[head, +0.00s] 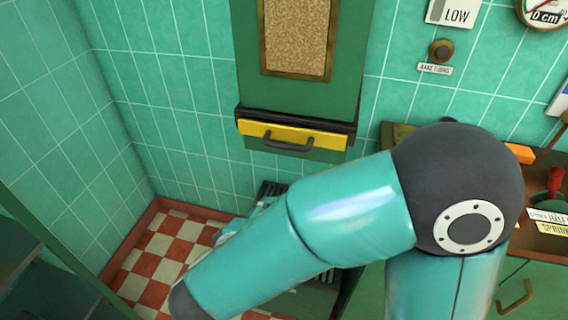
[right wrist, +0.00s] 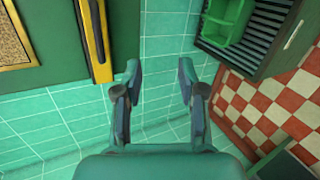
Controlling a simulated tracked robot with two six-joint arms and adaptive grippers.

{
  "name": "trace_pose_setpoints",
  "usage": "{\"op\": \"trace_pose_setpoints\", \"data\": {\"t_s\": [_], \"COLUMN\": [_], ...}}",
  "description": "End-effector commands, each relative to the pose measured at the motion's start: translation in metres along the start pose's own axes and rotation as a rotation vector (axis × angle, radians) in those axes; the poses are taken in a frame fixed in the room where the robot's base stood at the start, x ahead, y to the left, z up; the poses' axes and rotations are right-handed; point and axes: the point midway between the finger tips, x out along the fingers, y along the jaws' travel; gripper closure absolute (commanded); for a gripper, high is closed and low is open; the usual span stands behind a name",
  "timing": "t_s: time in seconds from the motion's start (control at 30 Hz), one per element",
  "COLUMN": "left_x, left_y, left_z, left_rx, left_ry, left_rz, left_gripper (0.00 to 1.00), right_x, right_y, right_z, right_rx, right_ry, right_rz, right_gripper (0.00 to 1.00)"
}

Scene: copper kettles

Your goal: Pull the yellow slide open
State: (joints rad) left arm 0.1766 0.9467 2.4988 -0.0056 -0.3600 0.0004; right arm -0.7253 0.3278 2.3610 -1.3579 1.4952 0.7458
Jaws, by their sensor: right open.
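The yellow slide (head: 293,137) is a flat yellow front with a dark bar handle (head: 289,144), set in the bottom of a tall green cabinet on the tiled wall. It looks closed or nearly so. In the right wrist view the yellow slide (right wrist: 92,38) stands on edge at upper left. My right gripper (right wrist: 159,72) is open and empty, to the right of the slide and apart from it. In the head view my right arm crosses the foreground, and its gripper cannot be made out. My left gripper is in neither view.
A dark slatted rack (right wrist: 257,50) with a green bin (right wrist: 228,20) is on the right in the wrist view. A counter with small items (head: 545,170) stands at right in the head view. The checkered floor (head: 165,250) is open at lower left.

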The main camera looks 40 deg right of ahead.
Motion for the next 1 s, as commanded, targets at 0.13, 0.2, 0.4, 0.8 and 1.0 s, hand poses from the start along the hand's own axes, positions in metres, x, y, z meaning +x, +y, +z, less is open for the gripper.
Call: {"op": "trace_pose_setpoints", "data": {"t_s": [0.13,0.2,0.4,0.8,1.0], "left_x": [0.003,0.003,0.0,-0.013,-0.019], "left_y": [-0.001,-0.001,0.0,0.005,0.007], "left_z": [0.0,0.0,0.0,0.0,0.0], "left_rx": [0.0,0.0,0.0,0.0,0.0], "left_ry": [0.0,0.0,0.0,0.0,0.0], "left_rz": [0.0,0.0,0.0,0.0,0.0], "left_gripper": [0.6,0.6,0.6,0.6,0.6], "right_x": [-0.026,-0.03,-0.015,0.065,0.102], "right_y": [0.05,0.061,0.07,0.09,0.099], "right_z": [0.001,0.003,0.004,0.002,0.0], "right_rx": [0.111,0.136,0.146,0.142,0.142], "right_ry": [0.047,0.053,0.051,0.046,0.047], "right_rz": [0.194,0.234,0.249,0.246,0.245], "right_gripper": [0.6,0.6,0.6,0.6,0.6]}}
